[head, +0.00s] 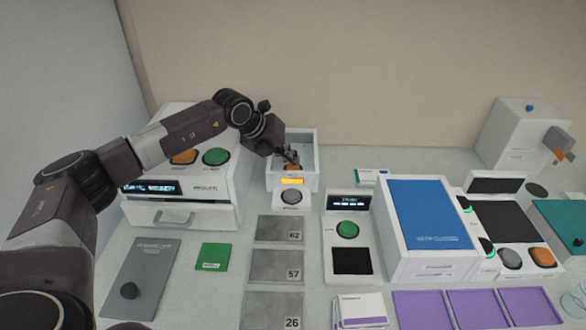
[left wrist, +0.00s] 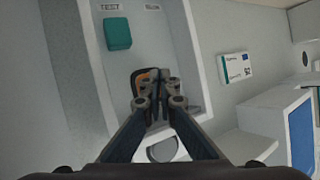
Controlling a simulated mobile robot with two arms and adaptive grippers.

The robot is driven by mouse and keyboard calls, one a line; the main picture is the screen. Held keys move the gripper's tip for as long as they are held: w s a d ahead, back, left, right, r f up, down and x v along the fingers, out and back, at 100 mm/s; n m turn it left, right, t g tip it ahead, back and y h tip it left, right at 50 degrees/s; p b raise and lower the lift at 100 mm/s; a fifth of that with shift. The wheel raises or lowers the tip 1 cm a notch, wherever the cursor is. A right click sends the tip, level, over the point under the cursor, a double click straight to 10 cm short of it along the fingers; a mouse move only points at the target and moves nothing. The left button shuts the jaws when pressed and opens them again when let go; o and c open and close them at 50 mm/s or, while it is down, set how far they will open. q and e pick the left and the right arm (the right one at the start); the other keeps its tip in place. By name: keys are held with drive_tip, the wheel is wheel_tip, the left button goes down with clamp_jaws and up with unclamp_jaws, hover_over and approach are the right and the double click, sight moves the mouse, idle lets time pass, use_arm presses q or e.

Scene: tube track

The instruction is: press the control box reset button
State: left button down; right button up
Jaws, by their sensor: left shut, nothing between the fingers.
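A white open-topped box (head: 308,180) with a lit orange display (head: 292,181) and a round grey button (head: 292,196) on its front stands near the middle; I take it to be the control box. My left gripper (head: 291,158) is shut and empty, pointing down into this box. The left wrist view shows my left gripper (left wrist: 158,85) over an orange button (left wrist: 139,77), partly hidden by the fingers; I cannot tell whether they touch. My right gripper is not in view.
A white machine (head: 215,185) with orange and green buttons stands at left, under my left arm. A box with a blue top (head: 430,215) and a small unit with a green button (head: 347,230) stand right. Grey numbered plates (head: 279,229) lie in front.

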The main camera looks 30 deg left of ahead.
sight(291, 167)
use_arm(q)
drive_tip(key=shift+s+f+b, duration=0.1)
drive_tip(key=shift+f+b, duration=0.35)
drive_tip(key=shift+f, duration=0.25)
idle(1.0)
drive_tip(key=shift+a+r+p, duration=0.2)
drive_tip(key=shift+r+p, duration=0.4)
drive_tip(key=shift+r, duration=0.4)
drive_tip(key=shift+d, duration=0.1)
drive_tip(key=shift+r+p, duration=1.6)
drive_tip(key=shift+r, duration=0.95)
